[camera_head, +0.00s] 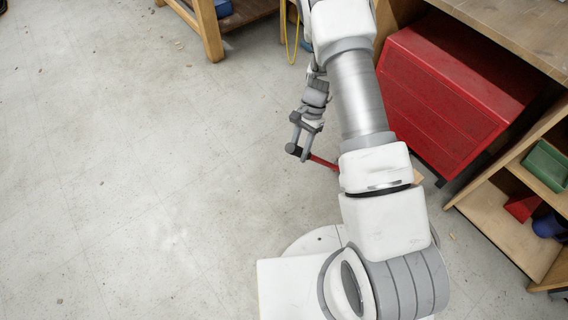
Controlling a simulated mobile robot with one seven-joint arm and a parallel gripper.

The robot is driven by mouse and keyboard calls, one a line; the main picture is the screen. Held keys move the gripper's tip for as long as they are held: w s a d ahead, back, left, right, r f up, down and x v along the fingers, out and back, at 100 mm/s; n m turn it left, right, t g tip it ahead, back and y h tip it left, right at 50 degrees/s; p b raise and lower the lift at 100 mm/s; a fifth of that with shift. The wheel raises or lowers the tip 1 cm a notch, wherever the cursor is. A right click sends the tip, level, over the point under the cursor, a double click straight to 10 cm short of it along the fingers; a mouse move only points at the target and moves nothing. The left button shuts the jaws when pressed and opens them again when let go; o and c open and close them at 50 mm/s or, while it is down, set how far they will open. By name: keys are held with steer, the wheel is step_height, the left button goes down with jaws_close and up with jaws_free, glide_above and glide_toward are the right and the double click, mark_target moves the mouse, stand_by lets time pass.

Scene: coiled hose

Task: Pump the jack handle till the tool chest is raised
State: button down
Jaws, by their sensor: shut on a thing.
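The red tool chest (440,92) stands under the workbench at the upper right. It looks tilted in this view, and its underside and the jack body are hidden. A short red bar, which looks like the jack handle (323,162), runs from my gripper (297,152) toward the chest and passes behind my arm. My gripper is low over the floor, left of the chest, shut on the free end of the handle. My arm hides the middle of the handle and the near left side of the chest.
A wooden workbench top (515,35) overhangs the chest. A wooden shelf (500,215) with a green bin (546,165) stands at the right. A yellow hose (291,45) hangs at the top beside a wooden table leg (208,30). The concrete floor (130,170) at left is clear.

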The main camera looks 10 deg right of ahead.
steer(key=shift+w+d+r, duration=0.3)
steer(key=shift+d+r, duration=0.1)
steer(key=shift+d, duration=0.2)
steer(key=shift+w+d+r, duration=0.25)
steer(key=shift+d+r, duration=0.1)
steer(key=shift+d, duration=0.25)
steer(key=c, duration=0.5)
jaws_free()
steer(key=shift+a, duration=0.1)
steer(key=shift+w+r, duration=0.15)
steer(key=shift+r, duration=0.2)
steer(key=p+v, duration=0.3)
steer(key=v, duration=1.3)
steer(key=shift+w+d, duration=0.15)
steer(key=shift+d, duration=0.3)
steer(key=shift+r, duration=0.15)
